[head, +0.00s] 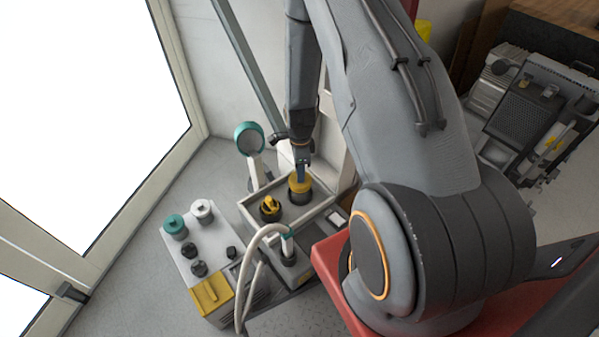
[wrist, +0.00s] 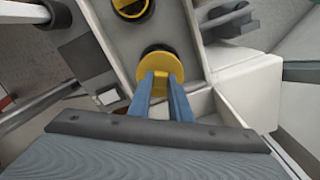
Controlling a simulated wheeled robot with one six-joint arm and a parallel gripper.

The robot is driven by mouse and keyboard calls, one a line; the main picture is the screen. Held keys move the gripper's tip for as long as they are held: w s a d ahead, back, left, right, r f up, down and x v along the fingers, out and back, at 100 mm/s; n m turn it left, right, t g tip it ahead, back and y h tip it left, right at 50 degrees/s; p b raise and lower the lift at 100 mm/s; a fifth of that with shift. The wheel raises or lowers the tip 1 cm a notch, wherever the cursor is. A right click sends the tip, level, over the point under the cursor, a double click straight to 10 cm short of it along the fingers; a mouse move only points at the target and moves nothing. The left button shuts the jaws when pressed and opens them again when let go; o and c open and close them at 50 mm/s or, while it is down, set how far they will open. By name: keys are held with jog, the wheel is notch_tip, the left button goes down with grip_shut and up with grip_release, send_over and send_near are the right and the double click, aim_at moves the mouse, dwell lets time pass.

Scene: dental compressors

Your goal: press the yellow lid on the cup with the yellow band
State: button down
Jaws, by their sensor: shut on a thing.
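My gripper (head: 301,166) reaches down over the tray and is shut on the yellow lid (head: 299,184). In the wrist view, the blue fingers (wrist: 163,92) pinch the lid's upright tab, and the round lid (wrist: 160,63) shows in front of them. A dark round cup (head: 301,198) is directly under the lid; its black rim (wrist: 157,48) shows past the lid's far edge. Whether the lid is fully seated is hidden, and so is any band on this cup. Another black and yellow round piece (head: 270,208) stands beside it to the left, also at the top of the wrist view (wrist: 131,6).
The pale tray (head: 246,220) has raised walls around these pieces. A white hose (head: 252,252) arches in front. To the left, a grey unit (head: 185,255) carries teal, white and black knobs and a yellow panel (head: 211,293). A teal round-headed stand (head: 249,138) is behind.

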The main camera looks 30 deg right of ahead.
dwell(0.3)
jog(key=c, duration=1.1)
grip_release()
jog(key=shift+r+p, duration=2.2)
jog(key=shift+r, duration=1.35)
grip_shut()
jog(key=shift+f, duration=0.25)
